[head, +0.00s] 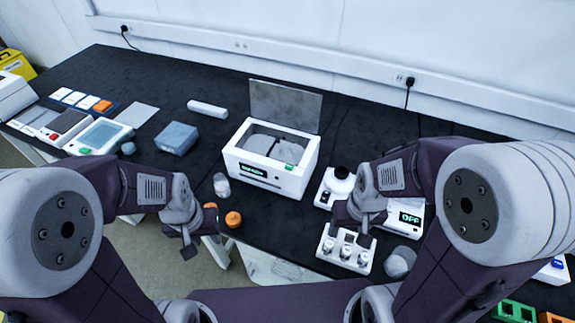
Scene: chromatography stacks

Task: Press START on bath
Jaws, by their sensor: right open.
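The bath (262,178) is a white box in the middle of the black bench, its grey lid (284,105) raised at the back. Its front has a dark display (253,170) with green text too small to read surely, and a small green button (289,167) at the right. My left gripper (188,250) points down in front of the bath, to its left and apart from it; its jaw gap is not clear. My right gripper (365,228) is open, to the right of the bath, above a white vial rack (330,246). Neither gripper touches the button.
A white device (410,218) with a display reading OFF stands right of my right gripper. A small clear jar (221,185) and an orange-capped item (233,219) stand near the front edge by my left gripper. A blue-grey box (176,138) is left of the bath.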

